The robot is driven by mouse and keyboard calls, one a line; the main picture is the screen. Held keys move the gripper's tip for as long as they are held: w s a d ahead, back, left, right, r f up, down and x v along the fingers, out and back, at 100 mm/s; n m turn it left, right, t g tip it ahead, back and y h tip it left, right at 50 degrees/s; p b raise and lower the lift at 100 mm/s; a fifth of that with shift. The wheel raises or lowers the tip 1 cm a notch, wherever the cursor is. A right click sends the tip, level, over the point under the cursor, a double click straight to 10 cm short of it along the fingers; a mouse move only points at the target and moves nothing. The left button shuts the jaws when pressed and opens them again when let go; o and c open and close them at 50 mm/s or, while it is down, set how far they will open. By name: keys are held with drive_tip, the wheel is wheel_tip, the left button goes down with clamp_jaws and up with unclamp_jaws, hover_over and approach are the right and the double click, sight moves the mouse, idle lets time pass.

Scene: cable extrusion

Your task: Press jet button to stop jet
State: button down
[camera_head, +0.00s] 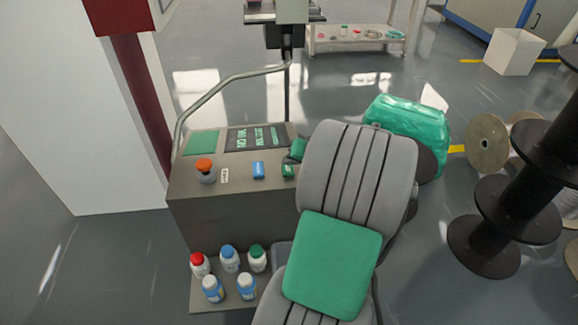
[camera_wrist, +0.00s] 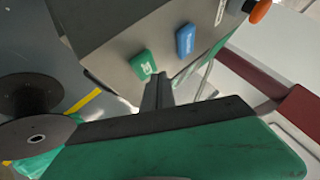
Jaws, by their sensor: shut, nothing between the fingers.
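A grey control box (camera_head: 215,215) carries a green button (camera_head: 288,170), a blue button (camera_head: 258,170) and an orange knob (camera_head: 204,165). In the wrist view the green button (camera_wrist: 142,65), the blue button (camera_wrist: 185,40) and the orange knob (camera_wrist: 260,11) also show. The button labels are too small to read, so I cannot tell which is the jet button. My gripper (camera_wrist: 158,80) is shut and empty, its tips close to the green button, slightly toward the blue one. Contact cannot be told. In the head view my arm hides part of the box's right side.
Several bottles (camera_head: 228,259) stand on a low shelf at the box's foot. A bent metal pipe (camera_head: 235,78) rises behind the box beside a dark panel with text (camera_head: 256,138). A green wrapped bundle (camera_head: 408,125) and black spools (camera_head: 505,205) stand to the right.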

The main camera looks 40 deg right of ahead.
sight(290, 171)
wheel_tip(290, 171, up, 5)
drive_tip(key=p, duration=0.4)
drive_tip(key=shift+r, duration=0.1)
idle(0.8)
drive_tip(key=a+r+n+g+p, duration=0.25)
drive_tip(key=a+r+p, duration=0.2)
drive_tip(key=a, duration=0.55)
drive_tip(key=a+r+n+g+p, duration=0.1)
drive_tip(key=a+r+n+p, duration=0.2)
drive_tip(key=a+r, duration=0.5)
drive_tip(key=s+a+r+n+g+p, duration=0.2)
drive_tip(key=s+a+r+n+p, duration=0.1)
drive_tip(key=s+a, duration=0.6)
drive_tip(key=a+p, duration=0.1)
drive_tip(key=a, duration=0.3)
drive_tip(key=shift+s+p, duration=0.35)
drive_tip(key=shift+g, duration=0.25)
